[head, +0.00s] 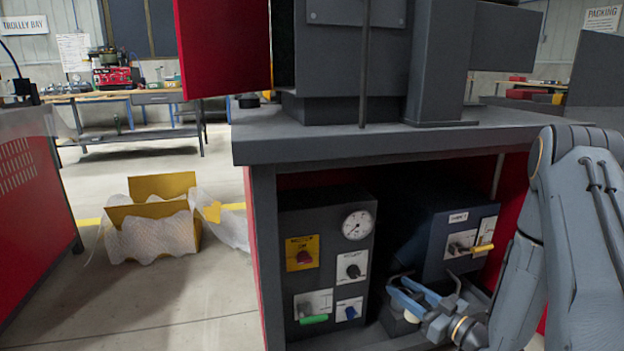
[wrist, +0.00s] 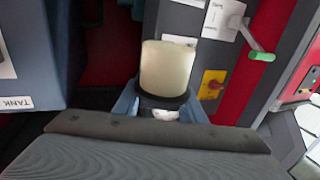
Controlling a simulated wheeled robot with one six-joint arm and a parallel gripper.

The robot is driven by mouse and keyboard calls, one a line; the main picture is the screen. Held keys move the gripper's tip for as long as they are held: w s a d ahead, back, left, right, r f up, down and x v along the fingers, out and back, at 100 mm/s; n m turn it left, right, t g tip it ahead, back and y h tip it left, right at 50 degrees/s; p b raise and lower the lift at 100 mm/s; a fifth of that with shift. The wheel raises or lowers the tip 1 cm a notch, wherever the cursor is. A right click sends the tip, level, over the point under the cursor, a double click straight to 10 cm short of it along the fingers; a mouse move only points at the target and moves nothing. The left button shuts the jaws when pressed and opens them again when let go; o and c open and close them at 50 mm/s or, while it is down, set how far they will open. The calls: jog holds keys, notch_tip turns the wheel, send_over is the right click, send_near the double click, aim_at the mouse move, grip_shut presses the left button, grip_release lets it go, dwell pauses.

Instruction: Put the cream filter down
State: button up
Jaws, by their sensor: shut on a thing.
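The cream filter (wrist: 168,68) is a short cream cylinder with a dark collar at its near end and a pale part below the collar, in the middle of the wrist view. My gripper (wrist: 160,106) is shut on it, with a blue finger on each side of the collar. In the head view my gripper (head: 408,291) is inside the open bay of the red and grey machine, between the two control boxes. The filter is mostly hidden there by the fingers. I cannot tell whether its far end touches anything.
A grey control box (head: 328,262) with a gauge, knobs and a green lever stands left of my gripper. A dark blue box (head: 440,225) with a yellow-handled lever stands behind and right. The grey countertop (head: 350,141) overhangs the bay. A yellow crate (head: 150,225) sits on the floor.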

jog(key=s+a+r+n+g+y+p, duration=0.1)
jog(key=s+a+r+n+g+y, duration=0.15)
jog(key=s, duration=0.65)
jog(key=s+a+r+n+g+y+p, duration=0.1)
jog(key=s+a+r+g+y, duration=0.15)
jog(key=s, duration=0.65)
jog(key=w+a+r+m+t+h+p, duration=0.1)
jog(key=w+r+m+t+h+p, duration=0.25)
jog(key=r+p, duration=0.55)
jog(key=w+r+m+t+h+p, duration=0.2)
jog(key=w+r+t+h+p, duration=0.15)
jog(key=r+p, duration=0.6)
notch_tip(320, 180, up, 12)
jog(key=s+m+t+h+p, duration=0.1)
jog(key=m+h+p, duration=0.4)
jog(key=p, duration=1.4)
jog(key=shift+s+d+h+p, duration=0.2)
jog(key=shift+d+h+p, duration=0.15)
jog(key=shift+h, duration=1.35)
jog(key=shift+a, duration=0.1)
